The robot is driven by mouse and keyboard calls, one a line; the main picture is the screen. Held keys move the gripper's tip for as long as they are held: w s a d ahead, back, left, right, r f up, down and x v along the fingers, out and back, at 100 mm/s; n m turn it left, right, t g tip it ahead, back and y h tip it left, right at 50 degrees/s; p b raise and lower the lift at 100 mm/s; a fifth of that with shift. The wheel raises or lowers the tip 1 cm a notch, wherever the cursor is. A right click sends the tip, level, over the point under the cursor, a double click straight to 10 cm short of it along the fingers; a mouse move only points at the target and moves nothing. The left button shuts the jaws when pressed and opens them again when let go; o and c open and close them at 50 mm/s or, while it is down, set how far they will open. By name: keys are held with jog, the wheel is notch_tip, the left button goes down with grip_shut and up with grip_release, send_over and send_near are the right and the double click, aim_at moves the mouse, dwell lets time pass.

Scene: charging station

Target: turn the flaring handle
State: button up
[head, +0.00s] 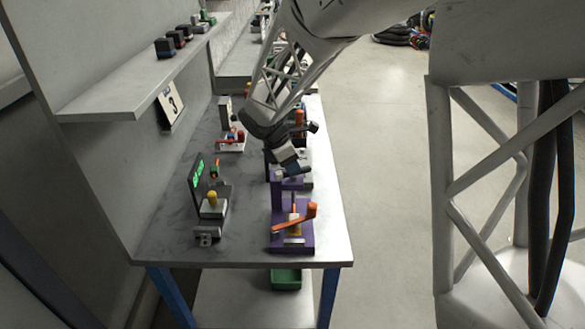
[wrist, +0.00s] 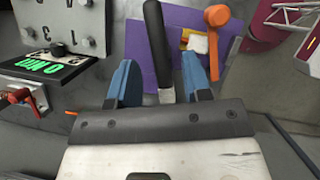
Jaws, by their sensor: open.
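A purple fixture (head: 306,243) stands near the table's front right, with an orange lever (head: 294,219) across its front. In the wrist view, the purple base (wrist: 147,72) carries a long black handle (wrist: 157,40), with the orange lever (wrist: 221,35) to its right. I cannot tell for certain which one is the flaring handle. My gripper (head: 293,169) points down over the back of the purple fixture. In the wrist view, its blue fingers (wrist: 160,70) are open with the black handle between them in the picture; gaps show on both sides. Their difference in height is unclear.
More fixtures (head: 231,141) stand farther back. A wall shelf (head: 130,87) overhangs the left side.

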jog(key=shift+x, duration=0.95)
jog(key=shift+c, duration=0.2)
grip_shut()
jog(key=shift+m, duration=0.4)
jog(key=m+g, duration=0.1)
jog(key=m, duration=0.2)
jog(key=m+g, duration=0.1)
jog(key=m, duration=0.2)
jog(key=shift+w+g, duration=0.1)
jog(key=shift+g, duration=0.2)
jog(key=m+g, duration=0.1)
jog(key=m, duration=0.2)
jog(key=m+g, duration=0.1)
jog(key=m, duration=0.2)
jog(key=shift+y, duration=0.4)
